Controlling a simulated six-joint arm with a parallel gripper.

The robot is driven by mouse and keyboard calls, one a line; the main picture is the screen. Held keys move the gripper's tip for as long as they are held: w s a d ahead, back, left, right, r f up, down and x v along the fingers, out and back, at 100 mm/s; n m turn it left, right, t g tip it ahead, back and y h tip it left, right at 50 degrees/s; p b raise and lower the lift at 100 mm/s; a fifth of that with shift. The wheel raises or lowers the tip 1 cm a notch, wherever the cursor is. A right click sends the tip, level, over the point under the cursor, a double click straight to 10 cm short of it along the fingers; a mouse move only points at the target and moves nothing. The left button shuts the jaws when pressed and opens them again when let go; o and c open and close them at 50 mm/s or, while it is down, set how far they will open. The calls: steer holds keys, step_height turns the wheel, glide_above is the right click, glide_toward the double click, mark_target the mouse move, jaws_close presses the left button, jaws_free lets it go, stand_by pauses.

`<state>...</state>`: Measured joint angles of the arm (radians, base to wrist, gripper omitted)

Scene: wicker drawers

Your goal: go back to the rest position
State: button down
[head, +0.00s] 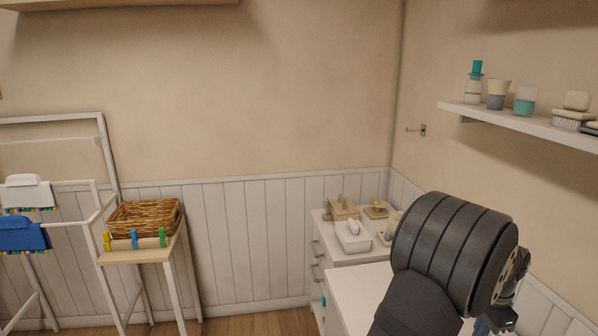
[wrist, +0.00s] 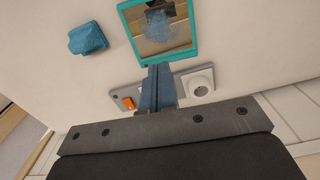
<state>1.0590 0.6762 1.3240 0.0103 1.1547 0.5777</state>
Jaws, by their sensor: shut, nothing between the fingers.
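My gripper (wrist: 160,70) shows in the wrist view as narrow blue-grey fingers closed together, with nothing seen between them. The fingers overlap the lower edge of a teal-framed panel (wrist: 127,27), which looks like a mirror; I cannot tell whether they touch it. In the head view my dark arm fills the lower right, in front of the white drawer unit, and its end is partly cut off by the frame edge.
A white drawer unit (head: 345,286) bears small boxes. A shelf (head: 520,123) with bottles and cups is above right. A wicker basket (head: 143,217) sits on a small table at left. The wrist view shows an orange switch (wrist: 128,103), a socket (wrist: 198,82) and a blue block (wrist: 88,40).

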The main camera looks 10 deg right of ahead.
steer(key=shift+d+r+y, duration=0.2)
steer(key=shift+d+y, duration=0.3)
steer(key=shift+d, duration=0.25)
steer(key=shift+s, duration=0.1)
steer(key=c, duration=0.6)
jaws_free()
steer(key=o, duration=0.3)
steer(key=shift+s+r+m, duration=0.25)
steer(key=shift+r+m, duration=0.05)
steer(key=shift+r, duration=0.05)
steer(key=o, duration=0.3)
steer(key=s+a+r+m, duration=0.1)
steer(key=s+r+m, duration=0.6)
steer(key=shift+s+a+r+h, duration=0.15)
steer(key=shift+s+r+h, duration=0.15)
steer(key=shift+s, duration=0.1)
steer(key=s+a+r+m, duration=0.4)
steer(key=s+r+m, duration=0.3)
steer(key=s+m, duration=0.15)
step_height(320, 180, down, 10)
steer(key=m, duration=0.1)
steer(key=shift+h, duration=0.3)
